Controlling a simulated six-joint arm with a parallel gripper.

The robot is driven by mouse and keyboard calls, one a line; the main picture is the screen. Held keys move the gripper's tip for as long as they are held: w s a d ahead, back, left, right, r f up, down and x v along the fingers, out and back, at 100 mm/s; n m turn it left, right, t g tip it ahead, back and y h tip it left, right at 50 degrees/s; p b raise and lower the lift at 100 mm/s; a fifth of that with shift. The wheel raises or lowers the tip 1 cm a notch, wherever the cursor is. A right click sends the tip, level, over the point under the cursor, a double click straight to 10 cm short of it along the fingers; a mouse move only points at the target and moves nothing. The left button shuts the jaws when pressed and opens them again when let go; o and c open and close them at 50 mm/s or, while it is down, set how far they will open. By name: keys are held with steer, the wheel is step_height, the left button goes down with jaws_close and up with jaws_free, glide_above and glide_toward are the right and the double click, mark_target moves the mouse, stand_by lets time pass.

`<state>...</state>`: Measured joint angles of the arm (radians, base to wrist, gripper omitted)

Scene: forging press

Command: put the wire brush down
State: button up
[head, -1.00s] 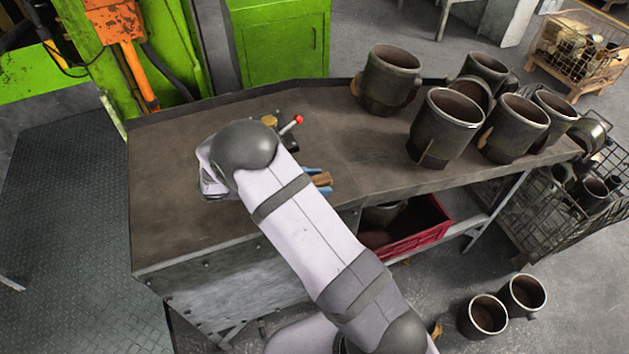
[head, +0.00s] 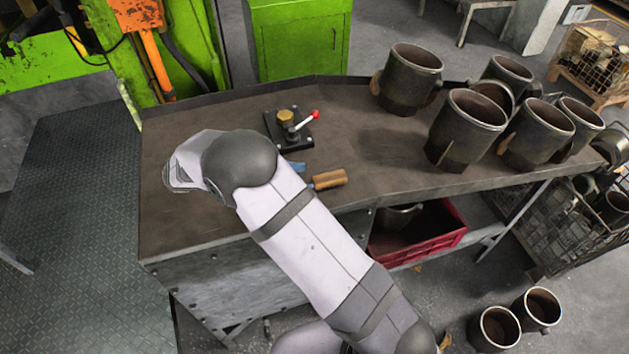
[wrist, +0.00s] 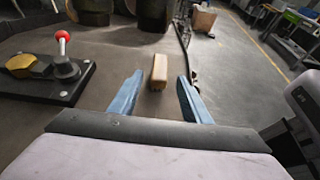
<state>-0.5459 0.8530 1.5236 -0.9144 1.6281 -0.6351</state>
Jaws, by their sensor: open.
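The wire brush shows as a short brown wooden handle (head: 328,179) on the dark workbench (head: 230,112), close to its front edge. No bristles can be made out. My gripper (head: 304,176) is mostly hidden behind my arm; parts of its blue fingers show just left of the brush. In the wrist view my gripper (wrist: 160,76) has its two blue fingers spread apart. The wooden block of the brush (wrist: 158,68) lies beyond the fingertips, in line with the gap between them. The gripper is open and empty.
A black fixture with a brass nut and red-knobbed lever (head: 290,129) stands behind my gripper, left in the wrist view (wrist: 50,72). Several dark metal cups (head: 466,127) crowd the bench's right side. A red bin (head: 420,238) sits below. The bench middle is clear.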

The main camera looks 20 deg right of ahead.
steer(key=shift+b+v, duration=0.3)
steer(key=shift+v, duration=1.4)
steer(key=shift+d, duration=0.1)
steer(key=s+d+m+y, duration=0.1)
steer(key=s+d+m+g+y, duration=0.1)
steer(key=s+y, duration=0.1)
steer(key=shift+d+f, duration=0.15)
steer(key=shift+f, duration=0.1)
steer(key=s+d+f+m+y, duration=0.1)
steer(key=s+f+m+y, duration=0.2)
steer(key=s+m+y, duration=0.35)
steer(key=s+d+f+m+y, duration=0.2)
steer(key=s+m+y, duration=0.2)
steer(key=s+m, duration=0.5)
step_height(320, 180, up, 18)
steer(key=t+p, duration=0.1)
steer(key=p, duration=1.7)
step_height(320, 180, down, 46)
steer(key=b, duration=4.6)
steer(key=shift+s+a, duration=0.25)
steer(key=shift+s, duration=0.1)
steer(key=shift+m, duration=0.25)
